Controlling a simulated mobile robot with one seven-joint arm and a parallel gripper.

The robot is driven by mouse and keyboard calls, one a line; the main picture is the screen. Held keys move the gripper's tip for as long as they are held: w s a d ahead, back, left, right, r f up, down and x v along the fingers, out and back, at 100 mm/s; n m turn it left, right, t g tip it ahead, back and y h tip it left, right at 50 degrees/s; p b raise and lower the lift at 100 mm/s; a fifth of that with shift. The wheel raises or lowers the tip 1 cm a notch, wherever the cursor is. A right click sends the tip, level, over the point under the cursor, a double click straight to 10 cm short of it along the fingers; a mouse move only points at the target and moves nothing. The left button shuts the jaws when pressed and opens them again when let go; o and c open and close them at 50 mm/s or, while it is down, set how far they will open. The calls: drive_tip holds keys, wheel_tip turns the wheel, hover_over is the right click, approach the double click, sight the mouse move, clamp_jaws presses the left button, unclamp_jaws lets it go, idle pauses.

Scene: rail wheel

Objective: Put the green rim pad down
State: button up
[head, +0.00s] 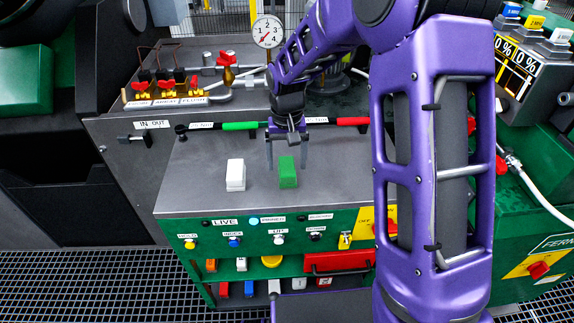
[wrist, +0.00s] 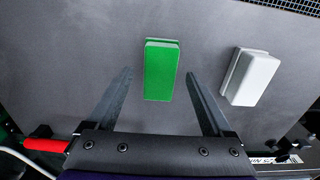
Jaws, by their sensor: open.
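The green rim pad (head: 287,172) stands on the grey top of the console (head: 330,195), near its front edge. In the wrist view the green rim pad (wrist: 161,70) lies ahead of and between the lines of my two fingers, with clear gaps on both sides. My gripper (head: 287,155) is open and points down just behind or over the pad. In the wrist view my gripper (wrist: 158,85) shows its fingers spread and holding nothing. I cannot tell the exact height of the fingertips over the surface.
A white pad (head: 236,174) stands left of the green one; the wrist view shows the white pad (wrist: 251,77) too. Red and green handles (head: 240,126) line the back of the top. A gauge (head: 267,31) and red valves (head: 165,84) stand behind. Bare surface lies right of the green pad.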

sight(286, 168)
wheel_tip(286, 168, up, 15)
drive_tip(key=p, duration=0.2)
drive_tip(key=shift+s, duration=0.3)
drive_tip(key=shift+a+r, duration=0.1)
